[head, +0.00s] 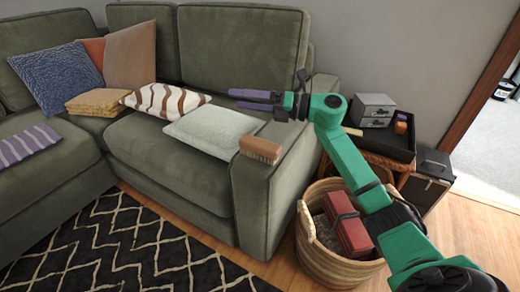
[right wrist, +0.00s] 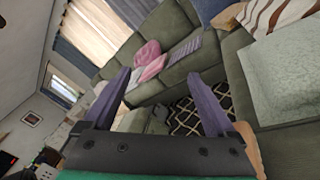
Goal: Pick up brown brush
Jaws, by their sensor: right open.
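The brown brush (head: 261,150) lies on the front end of the green sofa's right armrest in the head view, with its wooden back up and pale bristles below. My right gripper (head: 252,100) is above and behind the brush, clear of it, with its purple fingers pointing left over the sofa seat. In the right wrist view the gripper (right wrist: 159,76) has its fingers spread apart with nothing between them. A tan patch (right wrist: 249,150) shows beside the gripper's base there; I cannot tell whether it is the brush. My left gripper is not in view.
A woven basket (head: 310,245) with a red item (head: 348,235) stands right of the armrest. A side table with a black tray (head: 397,146) and grey box (head: 372,105) is behind my right arm. A pale green cushion (head: 205,130) lies on the seat.

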